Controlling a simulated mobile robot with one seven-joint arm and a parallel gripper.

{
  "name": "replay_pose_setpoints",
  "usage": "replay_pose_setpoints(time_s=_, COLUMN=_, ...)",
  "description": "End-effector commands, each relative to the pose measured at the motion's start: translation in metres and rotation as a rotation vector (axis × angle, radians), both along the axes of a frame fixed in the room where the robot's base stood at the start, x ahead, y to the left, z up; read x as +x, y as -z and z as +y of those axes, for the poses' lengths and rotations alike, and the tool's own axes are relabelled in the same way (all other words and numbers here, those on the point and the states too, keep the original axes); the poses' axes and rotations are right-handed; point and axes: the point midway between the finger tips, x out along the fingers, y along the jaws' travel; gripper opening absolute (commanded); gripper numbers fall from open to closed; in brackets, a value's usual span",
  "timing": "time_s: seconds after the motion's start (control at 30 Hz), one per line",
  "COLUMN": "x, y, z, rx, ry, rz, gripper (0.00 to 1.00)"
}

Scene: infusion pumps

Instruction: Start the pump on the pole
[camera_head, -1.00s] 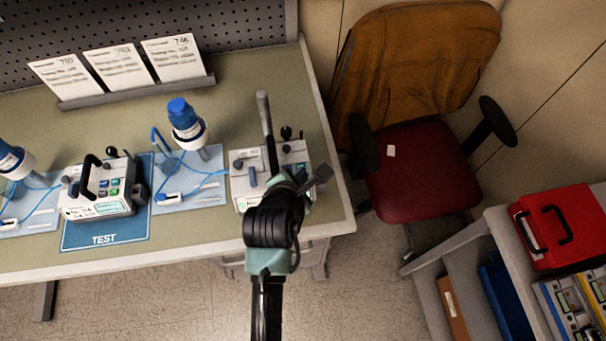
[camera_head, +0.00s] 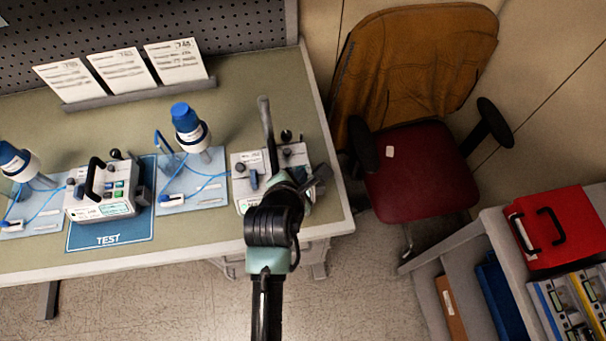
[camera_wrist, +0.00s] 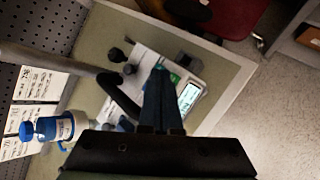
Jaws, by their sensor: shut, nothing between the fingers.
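The pump on the pole (camera_head: 246,161) is a white box with a dark handle at the right end of the bench. Its grey pole (camera_head: 265,115) rises behind it. In the wrist view the same pump (camera_wrist: 150,62) shows a lit screen (camera_wrist: 189,97) and a green spot beside my fingertips. My gripper (camera_wrist: 158,72) is shut and empty, with its fingers over the pump's front face. I cannot tell whether the tips touch it. In the head view my arm hides the fingers and part of the pump front.
Another pump (camera_head: 101,190) stands on a blue TEST mat (camera_head: 107,241) to the left. Blue-capped bottles (camera_head: 187,118) and tubing stand beside it. Cards (camera_head: 120,70) lean at the back. A red chair (camera_head: 420,180) and a shelf with a red case (camera_head: 550,225) are at right.

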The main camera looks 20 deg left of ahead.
Motion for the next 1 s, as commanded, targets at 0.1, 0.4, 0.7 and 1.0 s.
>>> replay_pose_setpoints(time_s=0.1, x=0.0, y=0.001, z=0.0, rx=0.0, ry=0.0, rz=0.0, gripper=0.0)
replay_pose_setpoints(time_s=0.4, x=0.0, y=-0.01, z=0.0, rx=0.0, ry=0.0, rz=0.0, gripper=0.0)
replay_pose_setpoints(time_s=0.7, x=0.0, y=-0.04, z=0.0, rx=0.0, ry=0.0, rz=0.0, gripper=0.0)
replay_pose_setpoints(time_s=1.0, x=0.0, y=-0.05, z=0.0, rx=0.0, ry=0.0, rz=0.0, gripper=0.0)
